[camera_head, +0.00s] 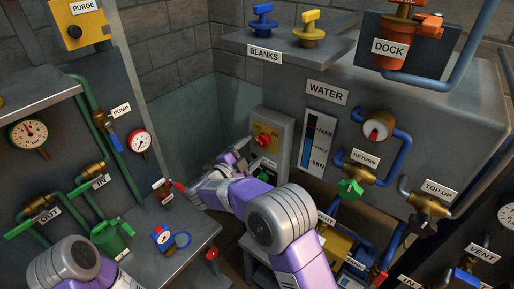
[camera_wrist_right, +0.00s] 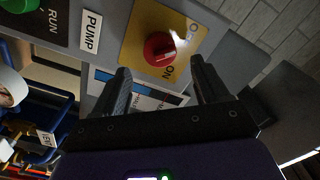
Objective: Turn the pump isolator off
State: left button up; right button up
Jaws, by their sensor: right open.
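The pump isolator is a red rotary knob on a yellow plate (camera_head: 264,140), on a grey box on the wall in the head view. Which mark the knob points to is hard to tell. My right gripper (camera_head: 241,154) is close in front of the box. In the wrist view its open, empty fingers (camera_wrist_right: 160,76) straddle the space just below the knob, apart from it. My left arm shows at lower left; its gripper is out of view.
Below the knob on the same box are a PUMP label (camera_wrist_right: 91,32) and a green button (camera_wrist_right: 20,5) near a RUN label. The WATER panel (camera_head: 400,120), with gauge and valves, stands right of the box. A grey bench (camera_head: 180,235) with pipes lies to the left.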

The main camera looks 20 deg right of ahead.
jog(key=shift+v, duration=1.6)
jog(key=shift+f, duration=0.1)
notch_tip(320, 180, down, 16)
jog(key=w+d+n+t+y+b, duration=0.2)
jog(key=d+n+y+b, duration=0.1)
jog(key=n+y, duration=0.4)
jog(key=s+f+n+g+y+b, duration=0.1)
jog(key=s+f+n+y, duration=0.15)
jog(key=f, duration=0.65)
jog(key=s+f+n+g+y+b, duration=0.15)
jog(key=s+f+n, duration=0.25)
jog(key=f, duration=0.5)
jog(key=s+a+f+n+g+y+b, duration=0.1)
jog(key=s+f+g, duration=0.4)
jog(key=s, duration=0.9)
jog(key=s+a+f+n+g+y+b, duration=0.1)
jog(key=s+a+f+n+g+y, duration=0.3)
jog(key=s+f, duration=0.5)
jog(key=s+g+y, duration=0.1)
jog(key=s+y, duration=0.1)
jog(key=s, duration=0.2)
jog(key=shift+s+b, duration=0.35)
jog(key=shift+b, duration=0.05)
jog(key=shift+s+a, duration=0.15)
jog(key=shift+s, duration=0.1)
jog(key=shift+c, duration=0.2)
